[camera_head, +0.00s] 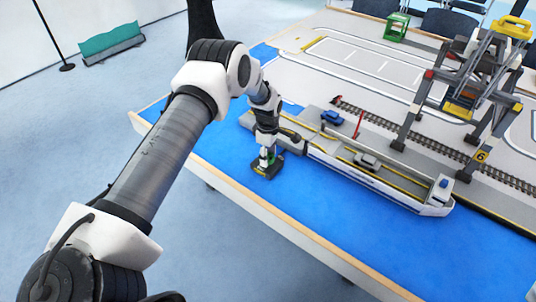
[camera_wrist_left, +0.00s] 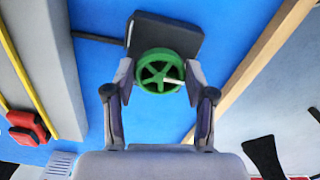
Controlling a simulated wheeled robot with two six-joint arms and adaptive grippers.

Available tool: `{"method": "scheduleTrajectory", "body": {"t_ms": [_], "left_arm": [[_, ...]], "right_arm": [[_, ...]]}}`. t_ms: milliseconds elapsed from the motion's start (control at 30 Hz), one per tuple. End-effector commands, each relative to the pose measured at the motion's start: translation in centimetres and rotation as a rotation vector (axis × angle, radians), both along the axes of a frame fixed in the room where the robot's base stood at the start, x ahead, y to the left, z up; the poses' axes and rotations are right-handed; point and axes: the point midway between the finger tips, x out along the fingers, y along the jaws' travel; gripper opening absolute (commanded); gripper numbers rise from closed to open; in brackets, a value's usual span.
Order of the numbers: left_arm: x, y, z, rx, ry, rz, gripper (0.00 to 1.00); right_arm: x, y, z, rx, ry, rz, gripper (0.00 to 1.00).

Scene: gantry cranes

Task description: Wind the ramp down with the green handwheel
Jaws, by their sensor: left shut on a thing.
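The green handwheel (camera_wrist_left: 160,71) sits on a dark box (camera_wrist_left: 178,31) on the blue table surface. In the head view only a bit of the handwheel (camera_head: 272,159) shows beside my gripper, above the dark box (camera_head: 268,173). My left gripper (camera_head: 265,160) comes down on it from above. In the left wrist view my left gripper (camera_wrist_left: 160,77) has one finger on each side of the wheel's rim and is shut on it. The ramp near the left end of the ferry is partly hidden by my arm, and I cannot tell its tilt. My right gripper is not in view.
A white ferry (camera_head: 375,181) with a grey car (camera_head: 367,160) lies right of the handwheel. A blue car (camera_head: 332,117) and a red barrier (camera_head: 358,126) stand behind it. A gantry crane (camera_head: 426,86) straddles the rails. The blue surface in front is clear.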

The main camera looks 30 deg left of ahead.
Motion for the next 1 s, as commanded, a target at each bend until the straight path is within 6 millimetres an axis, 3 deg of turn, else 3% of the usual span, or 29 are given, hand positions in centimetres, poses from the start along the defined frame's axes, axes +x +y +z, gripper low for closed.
{"method": "scheduleTrajectory", "body": {"t_ms": [200,233,300,667,767,1000], "left_arm": [[-0.2,0.0,-0.2,-0.002,0.007,0.002,0.2],[-0.2,0.0,-0.2,-0.002,0.007,0.002,0.58],[-0.2,0.0,-0.2,-0.001,0.006,0.002,0.8],[0.0,0.0,0.3,0.0,0.001,0.0,0.8],[0.1,0.0,1.6,0.0,-0.001,0.0,0.8],[0.1,0.0,7.6,-0.002,-0.002,0.001,0.8]], "right_arm": [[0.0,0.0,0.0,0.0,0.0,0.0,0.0],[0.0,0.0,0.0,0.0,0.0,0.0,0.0],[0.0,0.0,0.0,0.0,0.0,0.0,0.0],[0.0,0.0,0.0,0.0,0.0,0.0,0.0],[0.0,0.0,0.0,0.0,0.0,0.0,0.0],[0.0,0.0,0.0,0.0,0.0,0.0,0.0]]}}
